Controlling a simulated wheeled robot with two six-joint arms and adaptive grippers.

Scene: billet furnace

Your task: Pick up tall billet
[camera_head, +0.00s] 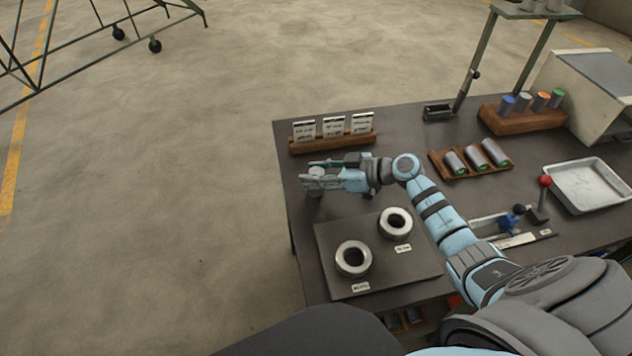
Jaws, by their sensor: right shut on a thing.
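My right arm reaches in from the lower right across the dark table. Its gripper (318,172) is near the table's left edge, shut on a small pale grey piece (315,181) that looks like a billet. The fingers and the viewing angle hide much of this piece, so I cannot tell its height or whether it touches the table. Several other metal cylinders stand or lie in wooden racks. My left gripper is not in view.
A wooden holder with three white cards (333,140) is just behind the gripper. A dark plate (335,284) with two metal rings lies in front. A rack of three cylinders (470,172), a colour-topped rack (508,121), a lever (540,200) and a white tray (586,208) are to the right.

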